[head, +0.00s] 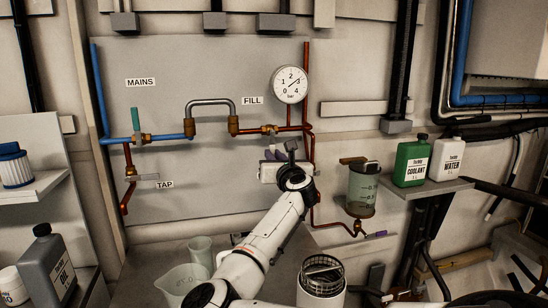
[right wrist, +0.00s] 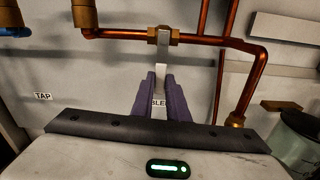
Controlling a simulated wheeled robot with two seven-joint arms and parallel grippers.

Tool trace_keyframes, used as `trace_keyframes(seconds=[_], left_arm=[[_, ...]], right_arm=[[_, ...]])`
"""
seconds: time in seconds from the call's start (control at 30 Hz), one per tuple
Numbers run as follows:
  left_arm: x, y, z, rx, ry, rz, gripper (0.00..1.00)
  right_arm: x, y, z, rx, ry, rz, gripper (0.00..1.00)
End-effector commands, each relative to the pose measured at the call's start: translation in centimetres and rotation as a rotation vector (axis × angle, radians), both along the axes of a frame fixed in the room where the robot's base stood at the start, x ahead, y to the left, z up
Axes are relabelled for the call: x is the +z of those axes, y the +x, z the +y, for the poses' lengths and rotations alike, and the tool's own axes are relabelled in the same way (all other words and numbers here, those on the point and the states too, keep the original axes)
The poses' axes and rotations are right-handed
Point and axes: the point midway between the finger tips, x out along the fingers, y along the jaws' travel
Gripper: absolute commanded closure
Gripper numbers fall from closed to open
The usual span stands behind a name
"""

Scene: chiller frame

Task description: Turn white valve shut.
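The white valve has a brass body (right wrist: 164,36) on a copper pipe and a pale flat lever (right wrist: 161,74) that hangs straight down, across the pipe. In the head view its brass body (head: 269,129) is right of the FILL label, and the lever is mostly hidden by my right gripper (head: 273,153). The purple fingers of my right gripper (right wrist: 160,80) stand on both sides of the lever's lower end. The narrow gap between them matches the lever's width, so they appear shut on it. My left gripper is not in view.
A teal valve lever (head: 135,119) stands upright at MAINS. A grey lever (head: 146,177) lies level by TAP. The gauge (head: 290,84) is above right. A green-tinted vessel (head: 362,190) and a shelf with coolant (head: 411,161) and water (head: 446,158) bottles are at right. Beakers (head: 184,287) stand below.

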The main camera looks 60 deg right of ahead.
Motion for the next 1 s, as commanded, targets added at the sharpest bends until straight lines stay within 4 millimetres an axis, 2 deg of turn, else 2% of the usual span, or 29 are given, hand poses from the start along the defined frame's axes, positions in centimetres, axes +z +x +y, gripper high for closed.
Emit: trace_keyframes(seconds=[0.03,0.1,0.57,1.0], left_arm=[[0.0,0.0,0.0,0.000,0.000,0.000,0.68],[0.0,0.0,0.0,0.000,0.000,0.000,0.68],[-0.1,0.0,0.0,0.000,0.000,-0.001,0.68],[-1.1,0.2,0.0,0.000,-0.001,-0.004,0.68]], right_arm=[[-0.2,0.6,0.5,0.017,0.009,-0.003,0.79],[-0.2,0.5,0.5,0.016,0.008,-0.002,0.68],[-0.1,-0.3,0.7,0.006,0.002,-0.001,0.68],[-0.2,-5.8,5.5,0.008,0.004,-0.002,0.68]])
